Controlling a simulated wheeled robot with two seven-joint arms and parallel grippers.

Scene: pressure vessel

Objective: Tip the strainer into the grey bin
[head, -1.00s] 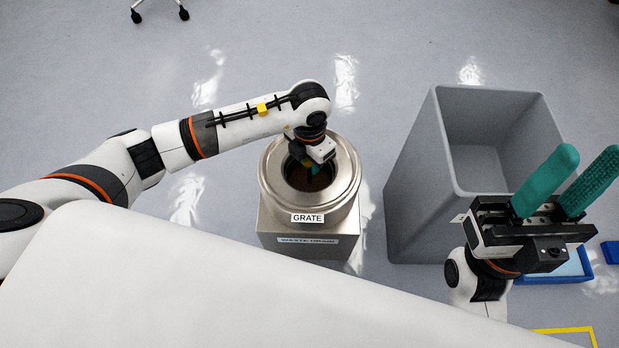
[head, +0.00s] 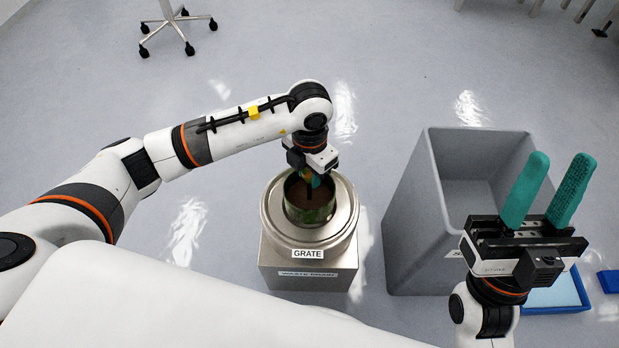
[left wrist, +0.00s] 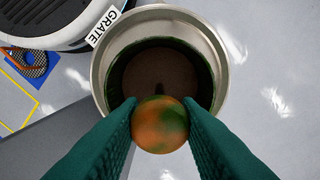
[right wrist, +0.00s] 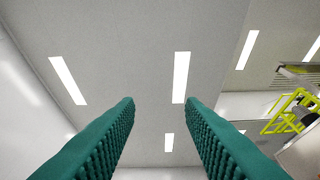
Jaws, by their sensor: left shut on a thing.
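The strainer (head: 308,212) is a round pot with green and brown stained sides, upright over the opening of the steel drain unit (head: 310,262) labelled GRATE. My left gripper (head: 312,180) points down and is shut on the strainer's round orange and green knob (left wrist: 160,125). The grey bin (head: 420,240) stands to the right of the drain unit; its floor is partly hidden. My right gripper (head: 560,160) is open and empty, fingers up, in front of the bin.
A blue tray (head: 568,295) lies on the floor right of the bin, partly hidden by my right arm. A wheeled stand (head: 168,25) is far back left. The floor (head: 380,80) behind the drain unit and bin is clear.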

